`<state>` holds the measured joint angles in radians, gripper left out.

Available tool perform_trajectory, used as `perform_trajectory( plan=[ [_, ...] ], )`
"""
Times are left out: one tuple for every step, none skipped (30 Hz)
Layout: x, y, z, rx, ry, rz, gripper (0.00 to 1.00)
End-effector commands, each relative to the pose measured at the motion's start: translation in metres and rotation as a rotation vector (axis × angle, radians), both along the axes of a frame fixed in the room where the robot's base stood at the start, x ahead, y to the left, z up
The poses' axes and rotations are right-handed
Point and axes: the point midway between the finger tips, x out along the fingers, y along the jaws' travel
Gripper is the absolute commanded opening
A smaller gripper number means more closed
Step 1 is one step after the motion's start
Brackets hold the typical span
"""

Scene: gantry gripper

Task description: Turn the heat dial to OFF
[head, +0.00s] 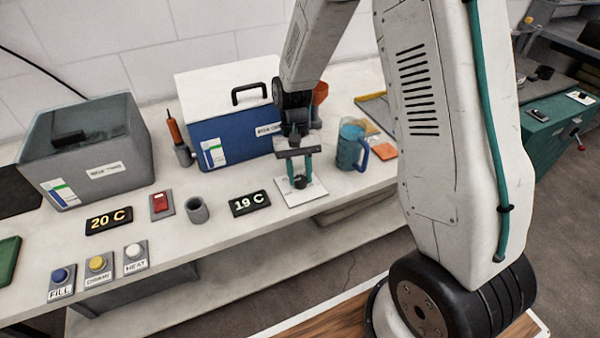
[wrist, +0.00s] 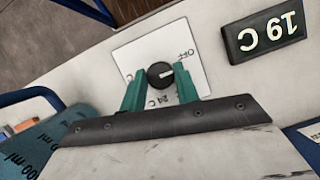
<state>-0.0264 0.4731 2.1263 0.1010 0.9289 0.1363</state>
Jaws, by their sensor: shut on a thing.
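The heat dial (wrist: 160,75) is a round black knob on a white square plate (wrist: 126,54) printed with OFF and temperature labels. Its white pointer mark points right and slightly up in the wrist view, a little below the OFF label. My gripper (wrist: 160,80) has its two green fingers on either side of the knob, shut on it. The fingers cover part of the plate and some labels. In the head view my gripper (head: 299,177) points down over the plate (head: 316,191), and the dial (head: 300,183) shows dark between the fingertips.
A 19 C display (head: 249,203) lies left of the plate. A blue jug (head: 349,150) stands close on the right, and a blue-and-white cooler box (head: 232,140) stands behind. A grey cup (head: 197,211), red switch (head: 160,204) and several buttons lie farther left.

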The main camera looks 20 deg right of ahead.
Motion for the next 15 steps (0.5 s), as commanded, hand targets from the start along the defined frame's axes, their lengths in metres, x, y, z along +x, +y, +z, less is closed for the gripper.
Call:
perform_trajectory(
  plan=[
    [-0.0007,-0.0006,-0.0001,-0.001,0.002,0.005,0.08],
    [-0.0007,-0.0006,-0.0001,0.0,0.002,0.006,0.08],
    [-0.0007,-0.0006,-0.0001,-0.001,0.002,0.007,0.08],
    [-0.0007,-0.0006,-0.0001,-0.001,0.002,0.007,0.08],
    [-0.0008,-0.0006,-0.0001,-0.001,0.002,0.007,0.08],
    [-0.0008,-0.0006,-0.0001,-0.001,0.002,0.007,0.08],
    [-0.0008,-0.0006,-0.0001,-0.001,0.002,0.007,0.08],
    [-0.0008,-0.0006,-0.0001,-0.001,0.002,0.007,0.08],
    [-0.0008,-0.0006,-0.0001,-0.001,0.002,0.007,0.08],
    [-0.0008,-0.0006,-0.0001,-0.001,0.002,0.007,0.08],
    [-0.0009,-0.0005,-0.0001,-0.001,0.002,0.007,0.08],
    [-0.001,-0.0005,-0.0002,-0.001,0.002,0.006,0.36],
    [-0.0009,-0.0006,-0.0002,-0.001,0.002,0.006,0.45],
    [-0.0008,-0.0006,-0.0001,0.0,0.002,0.006,0.52],
    [-0.0007,-0.0005,-0.0002,0.0,0.002,0.006,0.52]
  ],
)
